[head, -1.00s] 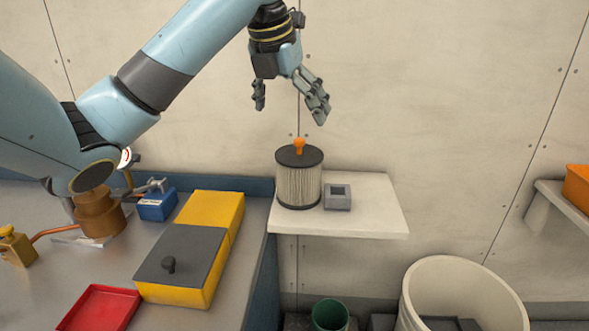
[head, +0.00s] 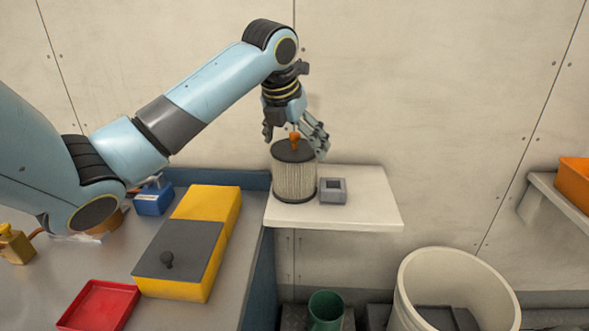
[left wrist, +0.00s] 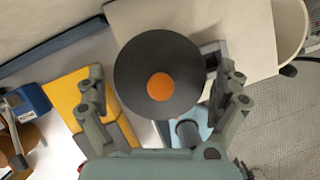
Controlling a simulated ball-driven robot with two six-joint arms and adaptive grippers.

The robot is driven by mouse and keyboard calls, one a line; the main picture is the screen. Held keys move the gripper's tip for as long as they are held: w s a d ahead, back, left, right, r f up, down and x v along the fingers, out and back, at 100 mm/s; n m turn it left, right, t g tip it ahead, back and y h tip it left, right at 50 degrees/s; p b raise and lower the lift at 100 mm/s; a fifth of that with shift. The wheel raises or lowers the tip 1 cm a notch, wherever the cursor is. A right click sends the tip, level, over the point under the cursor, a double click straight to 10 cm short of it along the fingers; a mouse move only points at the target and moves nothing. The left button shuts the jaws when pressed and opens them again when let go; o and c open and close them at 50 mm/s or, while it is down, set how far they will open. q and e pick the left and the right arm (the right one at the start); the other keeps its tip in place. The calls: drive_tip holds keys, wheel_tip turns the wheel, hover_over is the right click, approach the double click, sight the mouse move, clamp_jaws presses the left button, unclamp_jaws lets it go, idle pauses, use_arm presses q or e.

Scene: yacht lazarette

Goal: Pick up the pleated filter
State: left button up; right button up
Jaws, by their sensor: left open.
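The pleated filter (head: 294,178) stands upright on a small white wall shelf (head: 365,205). It is a cream pleated cylinder with dark end caps and an orange knob on top. My left gripper (head: 296,142) is open, pointing down around the filter's top, with the orange knob between its fingers. In the left wrist view the filter's round dark top (left wrist: 180,60) with its orange centre lies between and ahead of the open fingers (left wrist: 160,100). Whether the fingers touch it cannot be told. My right gripper is not in view.
A small grey square block (head: 333,191) sits just right of the filter on the shelf. The bench at left holds a yellow box (head: 210,205) with a grey lid, a red tray (head: 99,305) and a blue item (head: 153,200). A white bin (head: 455,262) and green cup (head: 326,310) stand below.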

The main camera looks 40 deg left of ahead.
use_arm(q)
drive_tip(key=c, duration=0.8)
drive_tip(key=shift+c, duration=0.5)
drive_tip(key=shift+r, duration=0.15)
